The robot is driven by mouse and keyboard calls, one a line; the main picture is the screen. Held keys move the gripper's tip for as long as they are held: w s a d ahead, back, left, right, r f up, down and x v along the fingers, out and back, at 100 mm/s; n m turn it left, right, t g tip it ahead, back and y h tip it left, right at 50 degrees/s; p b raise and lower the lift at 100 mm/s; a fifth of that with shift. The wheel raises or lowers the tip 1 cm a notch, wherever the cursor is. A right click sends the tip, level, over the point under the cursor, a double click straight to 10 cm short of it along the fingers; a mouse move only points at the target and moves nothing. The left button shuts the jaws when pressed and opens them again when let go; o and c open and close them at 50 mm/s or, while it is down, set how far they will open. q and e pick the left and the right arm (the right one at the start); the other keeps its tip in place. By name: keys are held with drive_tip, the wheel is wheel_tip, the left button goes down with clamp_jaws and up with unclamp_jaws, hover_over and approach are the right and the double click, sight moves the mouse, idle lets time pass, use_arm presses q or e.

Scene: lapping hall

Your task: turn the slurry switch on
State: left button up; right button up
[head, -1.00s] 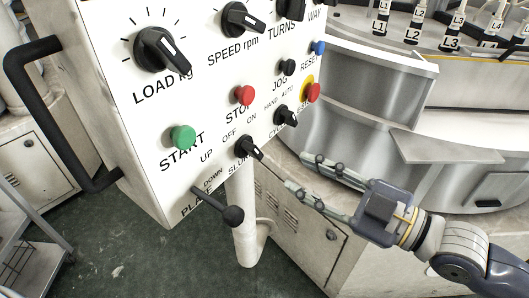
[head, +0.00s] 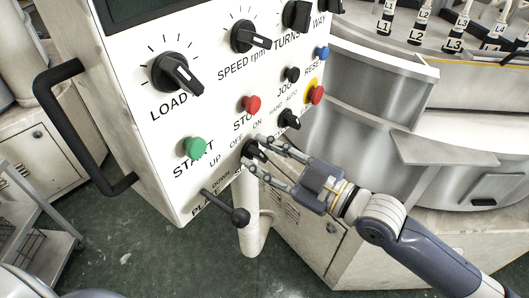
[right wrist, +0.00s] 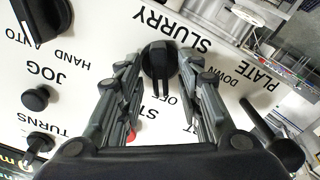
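The slurry switch (head: 252,148) is a black rotary knob low on the white panel, below the OFF and ON labels; my fingers partly cover it in the head view. In the right wrist view the knob (right wrist: 158,66) is straight ahead, its bar running down the picture towards OFF. The ON label is hidden there by a finger. My right gripper (head: 254,153) is open, with its fingertips close to the panel. In the wrist view one finger is on each side of the knob, with visible gaps. My left gripper is not in view.
The plate lever (head: 240,216) with a black ball sticks out beside the switch. The green START button (head: 194,147), red STOP button (head: 251,105) and cycle knob (head: 289,119) are close by. A black handle (head: 75,130) projects from the panel's left side.

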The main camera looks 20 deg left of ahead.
clamp_jaws()
drive_tip(key=shift+m, duration=0.3)
drive_tip(key=m, duration=0.5)
drive_tip(key=shift+w+r, duration=0.1)
drive_tip(key=shift+w, duration=0.1)
drive_tip(key=m, duration=0.6)
drive_tip(key=shift+w+d, duration=0.15)
drive_tip(key=shift+m, duration=0.3)
idle(0.3)
